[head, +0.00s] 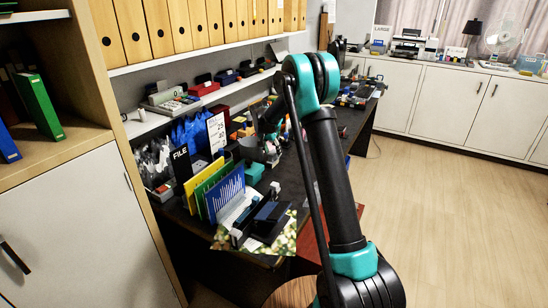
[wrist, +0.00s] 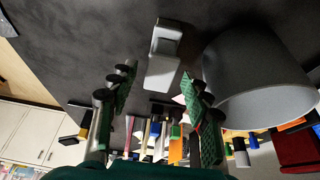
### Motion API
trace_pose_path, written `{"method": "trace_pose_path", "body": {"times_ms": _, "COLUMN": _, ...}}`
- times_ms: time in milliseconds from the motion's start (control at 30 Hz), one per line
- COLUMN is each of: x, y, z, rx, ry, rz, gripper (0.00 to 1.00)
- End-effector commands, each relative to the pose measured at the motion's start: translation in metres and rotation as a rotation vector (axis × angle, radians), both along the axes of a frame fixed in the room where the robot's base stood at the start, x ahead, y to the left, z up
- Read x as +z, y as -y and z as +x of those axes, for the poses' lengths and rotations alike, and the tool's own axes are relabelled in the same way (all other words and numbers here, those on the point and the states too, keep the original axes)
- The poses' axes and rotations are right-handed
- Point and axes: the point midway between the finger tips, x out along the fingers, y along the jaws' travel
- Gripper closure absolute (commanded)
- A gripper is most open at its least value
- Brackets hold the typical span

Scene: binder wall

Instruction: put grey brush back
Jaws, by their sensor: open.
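My gripper (wrist: 157,76) is open, with its green-padded fingers apart in the wrist view. A light grey blocky piece (wrist: 163,58) lies on the dark desk top just past and between the fingertips. It may be the grey brush, but I cannot tell for sure. A grey round cup (wrist: 258,75) is right beside the right finger. In the head view my gripper (head: 271,150) is low over the desk, small and partly hidden among the desk items. I cannot make out the brush there.
Open wooden floor (head: 450,200) lies to the right.

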Motion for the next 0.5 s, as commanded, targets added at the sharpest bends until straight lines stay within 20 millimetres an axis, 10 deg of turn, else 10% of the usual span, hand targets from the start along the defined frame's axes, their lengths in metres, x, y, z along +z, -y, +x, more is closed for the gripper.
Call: {"method": "trace_pose_path", "body": {"times_ms": 500, "x": 0.062, "y": -0.009, "z": -0.027, "rx": 0.007, "ry": -0.002, "rz": 0.000, "gripper": 0.51}}
